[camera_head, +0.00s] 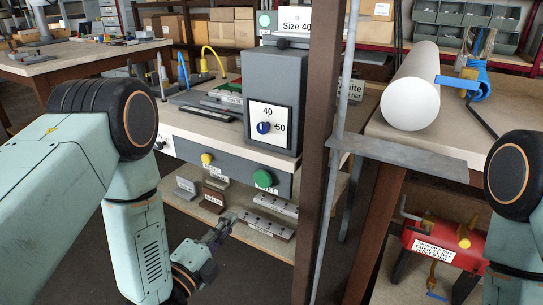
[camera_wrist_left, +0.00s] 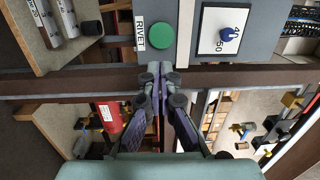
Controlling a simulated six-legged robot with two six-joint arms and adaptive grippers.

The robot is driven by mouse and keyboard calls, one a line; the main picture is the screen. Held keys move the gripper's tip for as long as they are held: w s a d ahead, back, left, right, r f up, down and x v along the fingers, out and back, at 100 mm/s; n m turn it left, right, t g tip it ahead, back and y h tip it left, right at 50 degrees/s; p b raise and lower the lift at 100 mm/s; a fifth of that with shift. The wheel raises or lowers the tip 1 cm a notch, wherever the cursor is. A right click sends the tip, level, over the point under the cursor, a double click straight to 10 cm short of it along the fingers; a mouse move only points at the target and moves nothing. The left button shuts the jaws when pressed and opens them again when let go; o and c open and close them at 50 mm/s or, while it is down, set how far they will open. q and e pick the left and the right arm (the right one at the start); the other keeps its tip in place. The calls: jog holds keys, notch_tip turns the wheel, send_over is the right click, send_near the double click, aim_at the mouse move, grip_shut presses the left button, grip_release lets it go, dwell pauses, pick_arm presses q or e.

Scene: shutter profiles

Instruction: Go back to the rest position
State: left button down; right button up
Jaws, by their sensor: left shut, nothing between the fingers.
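My left gripper (camera_head: 224,226) hangs low in front of the grey machine (camera_head: 277,85), below its panel and near the lower shelf (camera_head: 275,242). Its fingers are together and hold nothing. In the left wrist view the closed gripper (camera_wrist_left: 161,78) points at a brown post (camera_wrist_left: 60,84), with the machine's green button (camera_wrist_left: 161,35) beyond it. My right arm shows only partly at the right edge, and its gripper is out of view.
Brown and grey uprights (camera_head: 325,130) stand right of the machine. A white roll (camera_head: 412,85) lies on the right bench above a red compressor (camera_head: 440,250). Profile pieces (camera_head: 268,222) lie on the lower shelf. Dark floor (camera_head: 235,275) is open at the front.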

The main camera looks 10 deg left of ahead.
pick_arm(q)
jog(key=s+a+f+n+g+y+p, duration=0.1)
jog(key=s+f+n+g+y, duration=0.1)
jog(key=s+f+n+g, duration=0.4)
jog(key=s+a+f+n+g+y, duration=0.1)
jog(key=s+f+n+g, duration=0.2)
jog(key=f+n, duration=0.45)
jog(key=s+a+n+g+y+p, duration=0.1)
jog(key=s+n+g, duration=0.3)
jog(key=s, duration=0.7)
jog(key=s+a+f+n+g+y+p, duration=0.1)
jog(key=s+n+g+p, duration=0.3)
jog(key=s, duration=0.7)
jog(key=shift+s+a+f+g, duration=0.3)
jog(key=shift+s+a+g, duration=0.1)
jog(key=shift+a, duration=0.1)
jog(key=shift+w, duration=0.1)
